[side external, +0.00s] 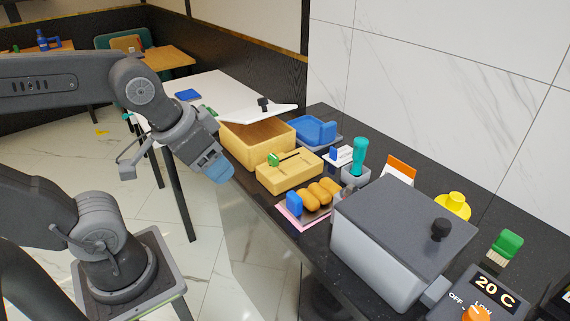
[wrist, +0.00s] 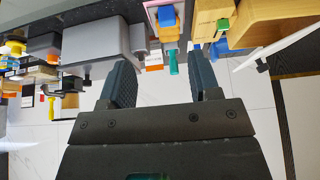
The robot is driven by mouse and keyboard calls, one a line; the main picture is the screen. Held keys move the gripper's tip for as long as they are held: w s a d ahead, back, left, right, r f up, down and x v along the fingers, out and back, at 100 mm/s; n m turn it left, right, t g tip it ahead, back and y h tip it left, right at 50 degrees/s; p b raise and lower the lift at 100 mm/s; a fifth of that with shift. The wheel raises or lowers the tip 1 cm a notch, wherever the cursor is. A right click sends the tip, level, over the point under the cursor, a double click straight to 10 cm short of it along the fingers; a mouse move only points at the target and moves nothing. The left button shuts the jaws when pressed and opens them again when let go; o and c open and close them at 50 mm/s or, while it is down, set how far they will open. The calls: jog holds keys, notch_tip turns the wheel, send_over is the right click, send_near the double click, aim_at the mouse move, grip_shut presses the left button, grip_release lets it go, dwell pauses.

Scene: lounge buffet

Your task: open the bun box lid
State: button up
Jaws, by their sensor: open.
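The bun box appears to be the yellow box (side external: 256,147) at the far end of the dark counter. Its white lid (side external: 240,112), with a black knob (side external: 263,103), sits tilted, with a dark gap between lid and box. The wrist view, upside down, shows the box (wrist: 275,20) and the lid's pale edge (wrist: 283,48) at upper right. My gripper (side external: 217,172) hangs at the counter's front edge, just left of the box and apart from the lid. In the wrist view its two fingers (wrist: 160,62) are spread with nothing between them.
A lower yellow box (side external: 290,172) with a green item, a tray of buns (side external: 317,197) and a large grey box (side external: 395,245) line the counter. A blue container (side external: 316,130) stands behind the bun box.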

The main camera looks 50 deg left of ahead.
jog(key=w+a+r+n+g, duration=0.2)
jog(key=w+a+r+n, duration=0.3)
jog(key=w+r, duration=0.4)
jog(key=w+a+r+n+g, duration=0.1)
jog(key=w+a+r+n, duration=0.3)
jog(key=w, duration=0.5)
jog(key=n+g, duration=0.3)
jog(key=n, duration=0.8)
send_over(262, 98)
jog(key=w, duration=0.1)
notch_tip(262, 98, down, 4)
jog(key=f, duration=1.3)
jog(key=shift+s+a+f, duration=0.3)
jog(key=shift+f, duration=0.05)
grip_shut()
